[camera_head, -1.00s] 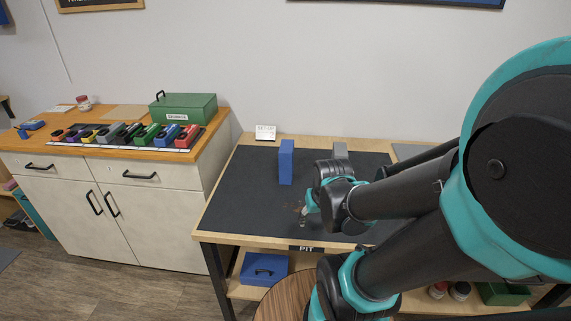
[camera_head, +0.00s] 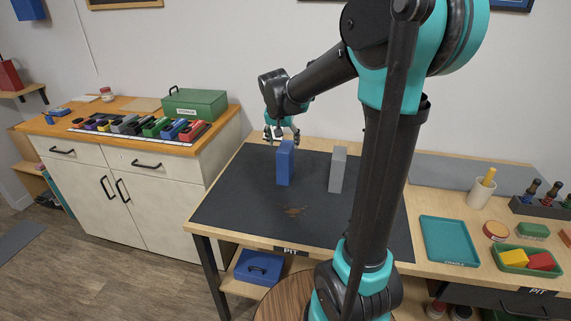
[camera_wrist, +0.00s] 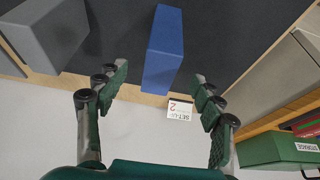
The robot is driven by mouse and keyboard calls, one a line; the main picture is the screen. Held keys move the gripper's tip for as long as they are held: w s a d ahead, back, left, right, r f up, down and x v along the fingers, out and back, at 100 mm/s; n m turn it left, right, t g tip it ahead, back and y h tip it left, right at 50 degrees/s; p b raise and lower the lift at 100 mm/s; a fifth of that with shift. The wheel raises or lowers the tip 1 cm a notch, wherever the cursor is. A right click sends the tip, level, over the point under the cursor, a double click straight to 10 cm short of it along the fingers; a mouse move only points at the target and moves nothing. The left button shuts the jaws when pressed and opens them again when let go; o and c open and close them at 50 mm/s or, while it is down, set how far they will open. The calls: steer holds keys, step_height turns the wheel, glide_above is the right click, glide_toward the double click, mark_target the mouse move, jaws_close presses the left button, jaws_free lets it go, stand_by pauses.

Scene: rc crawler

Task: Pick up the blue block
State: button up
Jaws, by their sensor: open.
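The blue block (camera_head: 285,164) stands upright on the dark mat of the workbench, left of a grey block. My gripper (camera_head: 282,132) is above and just behind the top of the blue block, with its fingers apart. In the wrist view the blue block (camera_wrist: 163,50) shows between and beyond the two open fingers of my gripper (camera_wrist: 160,95). Nothing is held. I cannot tell exactly how far the fingertips are from the block.
A grey block (camera_head: 338,170) stands upright to the right on the mat (camera_head: 235,205). A small white card (camera_wrist: 179,110) shows near the bench's back edge. A teal tray (camera_head: 450,240) lies to the right. The mat's front left is clear.

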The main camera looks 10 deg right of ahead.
mark_target(285, 150)
steer(key=x, duration=0.6)
steer(key=shift+w+f, duration=0.15)
steer(key=shift+f, duration=0.1)
steer(key=shift+w+x, duration=0.2)
steer(key=shift+x, duration=2.65)
steer(key=shift+a+r, duration=0.1)
steer(key=shift+r, duration=0.05)
steer(key=shift+c, duration=0.6)
jaws_close()
